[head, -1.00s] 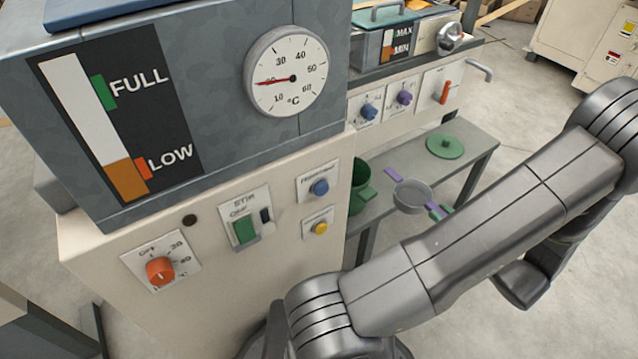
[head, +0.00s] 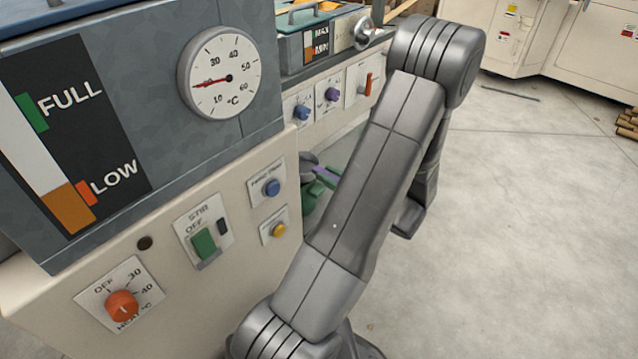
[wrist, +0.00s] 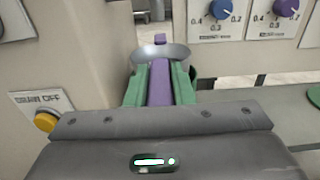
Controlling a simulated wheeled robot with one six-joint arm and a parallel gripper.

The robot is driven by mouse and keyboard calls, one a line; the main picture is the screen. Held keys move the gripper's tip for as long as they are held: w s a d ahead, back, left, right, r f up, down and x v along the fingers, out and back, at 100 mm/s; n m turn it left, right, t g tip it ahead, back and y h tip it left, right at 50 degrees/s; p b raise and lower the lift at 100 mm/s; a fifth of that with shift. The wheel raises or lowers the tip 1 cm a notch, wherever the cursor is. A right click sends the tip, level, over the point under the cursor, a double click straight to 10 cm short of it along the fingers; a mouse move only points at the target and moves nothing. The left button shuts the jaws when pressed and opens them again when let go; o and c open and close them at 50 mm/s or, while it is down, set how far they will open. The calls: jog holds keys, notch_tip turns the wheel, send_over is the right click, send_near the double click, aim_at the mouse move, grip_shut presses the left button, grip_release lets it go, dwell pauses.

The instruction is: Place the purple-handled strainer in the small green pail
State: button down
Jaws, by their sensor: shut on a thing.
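The strainer has a purple handle (wrist: 159,85) and a grey bowl (wrist: 160,53), with a small purple tab at its far end in the wrist view. My gripper (wrist: 159,76) has green fingers and is shut on the handle, one finger on each side. In the head view the purple handle (head: 326,177) shows in a small gap left of my arm. The small green pail (head: 308,196) is partly visible there, beside the machine and close to the strainer. My arm and the machine hide most of it. I cannot tell whether the bowl is over the pail.
The cream machine (head: 120,262) with its knobs and buttons stands close on the left. A yellow button (wrist: 45,122) is near my gripper at left. A grey shelf (wrist: 262,108) extends right, with a green lid (wrist: 314,95) at the edge. Open floor lies right of my arm.

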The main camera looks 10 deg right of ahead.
aim_at(314, 167)
jog(key=x, duration=0.3)
jog(key=shift+w+a, duration=0.1)
jog(key=shift+w+f+b, duration=0.1)
jog(key=shift+f+b, duration=1)
jog(key=shift+f, duration=0.65)
jog(key=shift+f, duration=0.1)
jog(key=shift+f+b, duration=0.45)
jog(key=shift+f, duration=0.1)
jog(key=c, duration=1.3)
grip_release()
jog(key=shift+o, duration=0.2)
jog(key=shift+r, duration=0.1)
